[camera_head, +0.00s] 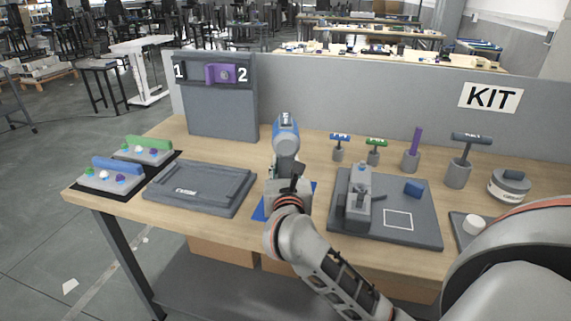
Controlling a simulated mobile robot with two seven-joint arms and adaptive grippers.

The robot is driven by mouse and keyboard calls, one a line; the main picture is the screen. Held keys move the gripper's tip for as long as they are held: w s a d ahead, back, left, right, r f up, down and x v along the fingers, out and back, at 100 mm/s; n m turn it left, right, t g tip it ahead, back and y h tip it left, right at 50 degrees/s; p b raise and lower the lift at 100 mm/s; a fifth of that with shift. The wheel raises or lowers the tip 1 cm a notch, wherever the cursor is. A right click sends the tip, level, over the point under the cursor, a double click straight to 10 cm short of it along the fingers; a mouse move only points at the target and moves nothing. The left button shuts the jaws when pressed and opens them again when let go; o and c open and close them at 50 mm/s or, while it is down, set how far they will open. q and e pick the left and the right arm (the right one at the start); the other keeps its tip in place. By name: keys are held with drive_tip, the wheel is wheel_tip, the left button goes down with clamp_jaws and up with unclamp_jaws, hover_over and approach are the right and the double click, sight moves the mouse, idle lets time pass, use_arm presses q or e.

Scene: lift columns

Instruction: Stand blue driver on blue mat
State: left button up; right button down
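The blue driver (286,135), with a blue top and grey body, is upright above the blue mat (259,211) in the middle of the table. Only edges of the mat show, left and right of the driver's lower part. My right gripper (293,180) is at the driver's handle, on the near side. My wrist covers much of the handle and base, so I cannot tell whether the fingers are closed on it or whether the base touches the mat. My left gripper is out of view.
A dark tray (201,187) lies left of the mat, and a grey fixture board (417,225) lies close on its right. T-handled tools (461,158) stand behind and right. A panel numbered 1 and 2 (215,112) stands at the back left. Racks with coloured bars (112,180) are far left.

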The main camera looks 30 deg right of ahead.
idle(0.4)
drive_tip(key=c, duration=1.6)
unclamp_jaws()
drive_tip(key=shift+o, duration=0.2)
drive_tip(key=shift+f, duration=0.3)
drive_tip(key=shift+s, duration=0.1)
drive_tip(key=v, duration=1.2)
